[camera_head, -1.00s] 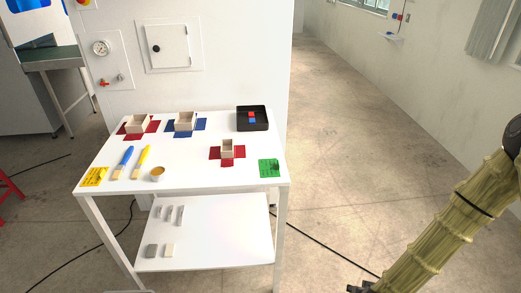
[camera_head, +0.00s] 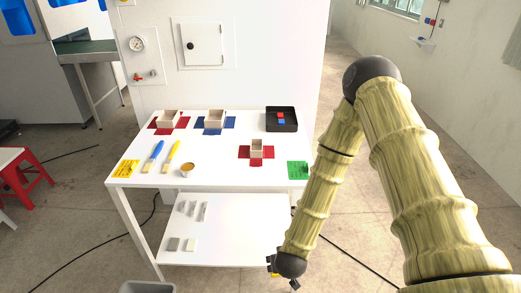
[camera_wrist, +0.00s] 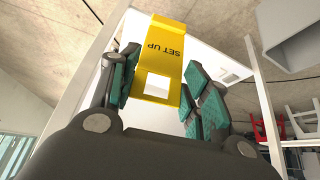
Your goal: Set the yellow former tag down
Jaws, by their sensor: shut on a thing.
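The yellow former tag (camera_wrist: 172,42), a flat plate lettered "SET UP" with a square opening, is between the teal-padded fingers of my gripper (camera_wrist: 163,80) in the wrist view. My gripper is shut on it. In the head view my gripper (camera_head: 282,277) hangs low in front of the table's right front corner, below the tabletop.
The white table (camera_head: 215,178) bears open boxes on red and blue sheets, a black tray (camera_head: 282,120), two brushes, a cup (camera_head: 187,170), a yellow card (camera_head: 124,169) and a green card (camera_head: 297,170). Small blocks lie on the lower shelf (camera_head: 235,235). A red stool (camera_head: 22,172) stands left.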

